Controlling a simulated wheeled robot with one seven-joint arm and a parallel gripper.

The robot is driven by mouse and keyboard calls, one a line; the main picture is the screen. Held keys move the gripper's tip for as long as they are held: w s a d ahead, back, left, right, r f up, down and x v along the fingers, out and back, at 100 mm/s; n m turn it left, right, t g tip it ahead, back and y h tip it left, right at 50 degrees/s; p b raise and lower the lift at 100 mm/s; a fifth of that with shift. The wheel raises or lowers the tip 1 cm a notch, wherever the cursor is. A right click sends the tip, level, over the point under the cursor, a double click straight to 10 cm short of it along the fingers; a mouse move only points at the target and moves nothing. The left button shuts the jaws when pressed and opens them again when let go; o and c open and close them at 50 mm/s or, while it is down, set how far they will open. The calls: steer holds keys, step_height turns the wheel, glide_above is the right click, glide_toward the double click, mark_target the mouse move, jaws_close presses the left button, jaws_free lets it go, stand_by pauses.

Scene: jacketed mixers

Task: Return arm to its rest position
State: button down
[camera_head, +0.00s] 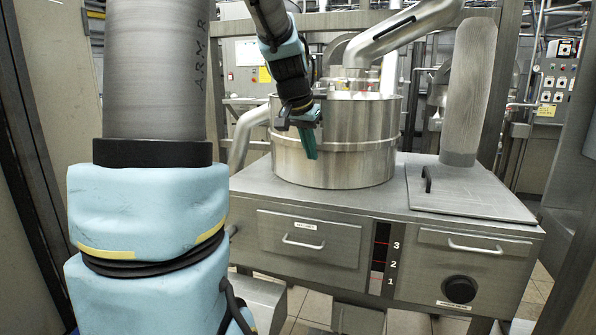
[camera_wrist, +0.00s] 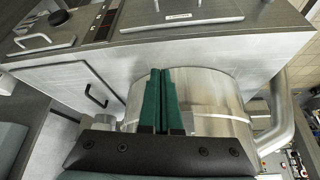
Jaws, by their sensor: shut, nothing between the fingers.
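My gripper (camera_head: 308,145) hangs from my arm in front of a round steel mixer vessel (camera_head: 350,160), with its green fingers pointing down. In the wrist view my gripper (camera_wrist: 163,75) shows its two green fingers side by side, closed and holding nothing. The vessel (camera_wrist: 205,105) lies behind the fingers there. I cannot tell how far the fingertips are from the vessel wall. My blue-and-grey arm fills the left of the head view.
The vessel stands on a steel cabinet (camera_head: 388,205) with a left drawer (camera_head: 310,236) and a right drawer (camera_head: 475,245). A hatch with a black handle (camera_head: 428,180) and a thick column (camera_head: 470,95) are on the right. A bent pipe (camera_head: 400,32) crosses above. Steel posts frame the unit.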

steer(key=s+a+f+n+g, duration=0.1)
steer(key=s+a+f, duration=0.2)
steer(key=s+f, duration=0.2)
steer(key=s+a+f+n+g+y, duration=0.1)
steer(key=s+a+f+n, duration=0.1)
steer(key=s+f, duration=0.3)
steer(key=s+a+f+n+g+y, duration=0.1)
steer(key=s+a+f, duration=0.3)
steer(key=s, duration=0.5)
steer(key=shift+s+a+f+n, duration=0.35)
steer(key=shift+f+n, duration=0.25)
steer(key=shift+f, duration=0.2)
